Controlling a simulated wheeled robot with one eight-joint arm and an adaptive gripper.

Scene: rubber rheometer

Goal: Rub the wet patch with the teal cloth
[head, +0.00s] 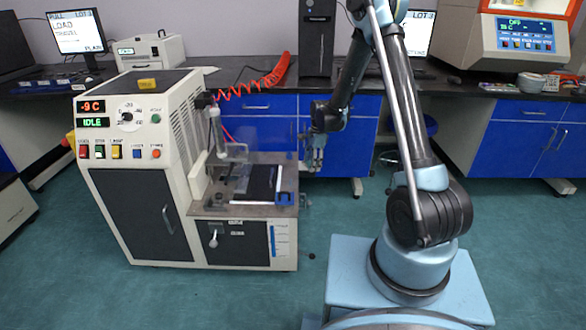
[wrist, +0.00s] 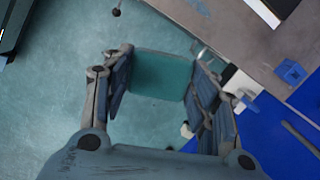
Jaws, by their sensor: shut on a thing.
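My gripper (wrist: 162,60) is shut on the teal cloth (wrist: 160,77), a flat teal piece held between the two fingers in the wrist view. In the head view my gripper (head: 315,158) hangs pointing down, to the right of the cream test machine (head: 135,165) and in front of the blue cabinets. The cloth is too small to make out there. In the wrist view the cloth is over the teal floor, beside the edge of the machine's grey worktop (wrist: 240,38). I cannot make out the wet patch in either view.
The machine's worktop (head: 238,211) carries a clear guard, a dark plate and a blue block (head: 284,199); the block also shows in the wrist view (wrist: 290,72). A red coiled hose (head: 255,85) runs above. A black lab bench (head: 470,91) stands behind. Open floor lies in front.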

